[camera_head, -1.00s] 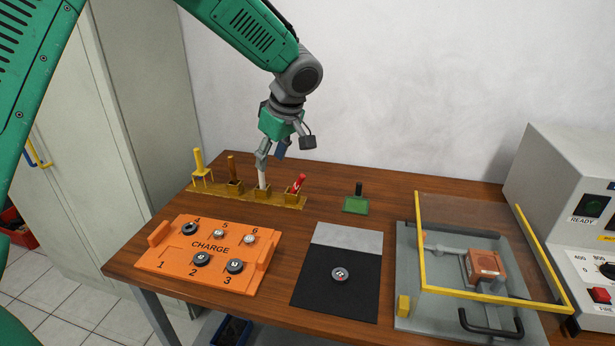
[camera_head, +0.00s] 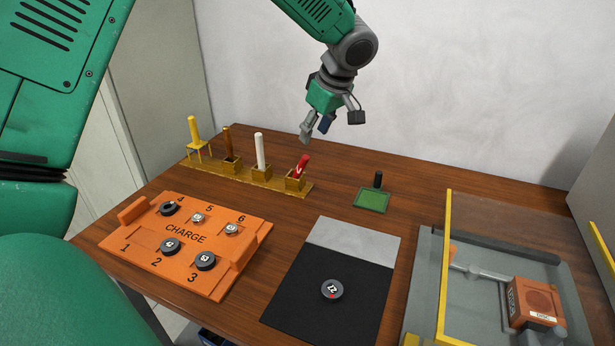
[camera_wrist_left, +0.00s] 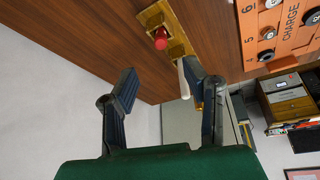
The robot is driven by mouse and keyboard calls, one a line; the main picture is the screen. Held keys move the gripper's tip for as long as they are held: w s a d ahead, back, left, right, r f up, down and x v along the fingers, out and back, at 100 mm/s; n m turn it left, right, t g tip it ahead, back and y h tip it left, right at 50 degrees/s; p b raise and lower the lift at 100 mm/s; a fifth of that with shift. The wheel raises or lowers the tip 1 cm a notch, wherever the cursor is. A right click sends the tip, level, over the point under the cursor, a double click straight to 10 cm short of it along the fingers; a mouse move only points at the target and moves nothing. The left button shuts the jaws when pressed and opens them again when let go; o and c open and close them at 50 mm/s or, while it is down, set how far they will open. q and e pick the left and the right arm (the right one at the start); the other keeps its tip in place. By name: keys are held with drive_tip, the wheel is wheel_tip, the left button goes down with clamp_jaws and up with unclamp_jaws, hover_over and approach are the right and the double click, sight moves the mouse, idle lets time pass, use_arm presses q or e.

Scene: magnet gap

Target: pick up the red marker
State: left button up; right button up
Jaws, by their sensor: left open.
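The red marker (camera_head: 302,165) leans in the rightmost holder of the yellow rack (camera_head: 212,176) at the back of the table. It also shows in the left wrist view (camera_wrist_left: 160,40), above the space between the fingers. A white marker (camera_head: 259,150) stands upright in the neighbouring holder. It also shows in the left wrist view (camera_wrist_left: 184,80), near the right-hand finger. My left gripper (camera_head: 317,130) is open and empty, above the red marker and apart from it. In the left wrist view my left gripper (camera_wrist_left: 163,82) has its fingers spread wide. My right gripper is out of view.
A brown marker (camera_head: 227,142) and a yellow marker on a small stand (camera_head: 194,130) share the rack's left part. A green pad (camera_head: 372,200) with a black peg lies to the right. An orange CHARGE tray (camera_head: 190,258) and a black mat (camera_head: 317,306) are in front.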

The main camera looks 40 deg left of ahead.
use_arm(q)
drive_tip(key=f, duration=0.1)
hover_over(300, 176)
drive_tip(key=d, duration=0.2)
wheel_tip(300, 176, down, 8)
drive_tip(key=shift+r+b, duration=0.2)
drive_tip(key=shift+b, duration=0.25)
drive_tip(key=x, duration=0.4)
drive_tip(key=shift+s+f+b, duration=0.15)
drive_tip(key=shift+f+b, duration=0.05)
drive_tip(key=shift+b, duration=0.1)
drive_tip(key=shift+a+f, duration=0.25)
drive_tip(key=shift+f, duration=0.05)
drive_tip(key=shift+d, duration=0.1)
clamp_jaws()
